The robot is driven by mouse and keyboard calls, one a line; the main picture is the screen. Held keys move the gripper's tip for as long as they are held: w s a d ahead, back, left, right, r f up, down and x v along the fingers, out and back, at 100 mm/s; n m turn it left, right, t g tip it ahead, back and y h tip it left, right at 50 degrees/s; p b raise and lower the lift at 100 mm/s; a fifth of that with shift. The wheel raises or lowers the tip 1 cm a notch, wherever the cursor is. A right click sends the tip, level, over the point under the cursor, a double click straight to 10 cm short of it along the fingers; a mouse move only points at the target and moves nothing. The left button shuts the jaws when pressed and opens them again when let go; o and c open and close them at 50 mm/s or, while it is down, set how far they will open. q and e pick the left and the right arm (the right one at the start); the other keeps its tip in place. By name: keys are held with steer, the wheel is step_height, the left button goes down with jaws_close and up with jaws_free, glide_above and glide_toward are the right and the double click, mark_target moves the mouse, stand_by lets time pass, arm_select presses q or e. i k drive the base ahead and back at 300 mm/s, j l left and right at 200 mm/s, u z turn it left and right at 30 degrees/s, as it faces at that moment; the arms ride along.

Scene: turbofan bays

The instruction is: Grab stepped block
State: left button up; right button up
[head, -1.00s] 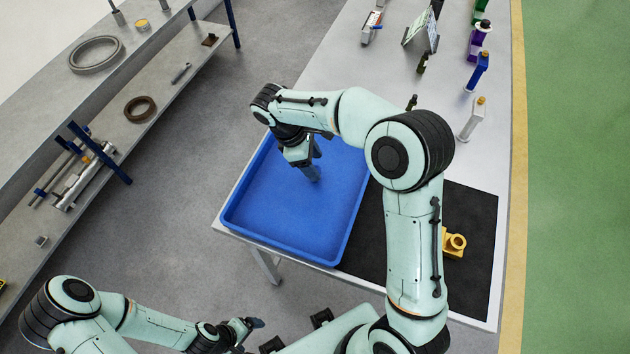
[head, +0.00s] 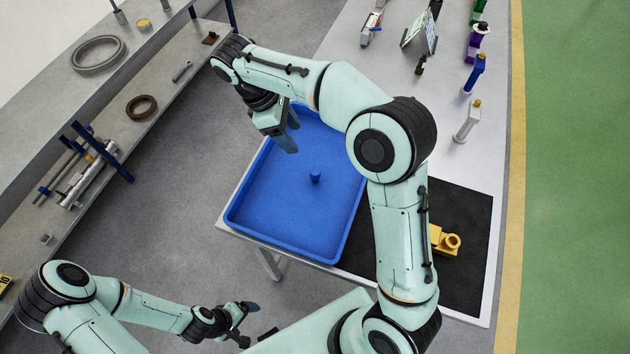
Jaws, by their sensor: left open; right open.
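A yellow block (head: 445,241) with a raised round boss or ring lies on the black mat (head: 468,215), partly hidden behind my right arm; it looks like the stepped block. A small blue piece (head: 315,177) stands on the floor of the blue tray (head: 290,247), and its exact shape is too small to tell. My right gripper (head: 291,138) is open and empty, above the back left part of the tray, apart from the blue piece and far from the yellow block. My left gripper (head: 245,325) is open and empty, low in front of the table.
Bottles and small parts stand along the table's right side, including a white one (head: 467,121) and a blue one (head: 474,74). A tilted panel (head: 419,33) stands farther back. A grey shelf bench with rings (head: 98,54) is at the left. Open floor lies between.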

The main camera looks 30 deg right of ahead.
mark_target(446, 245)
steer(key=k+j, duration=0.3)
steer(key=k, duration=0.15)
steer(key=k+j, duration=0.3)
steer(key=k, duration=0.15)
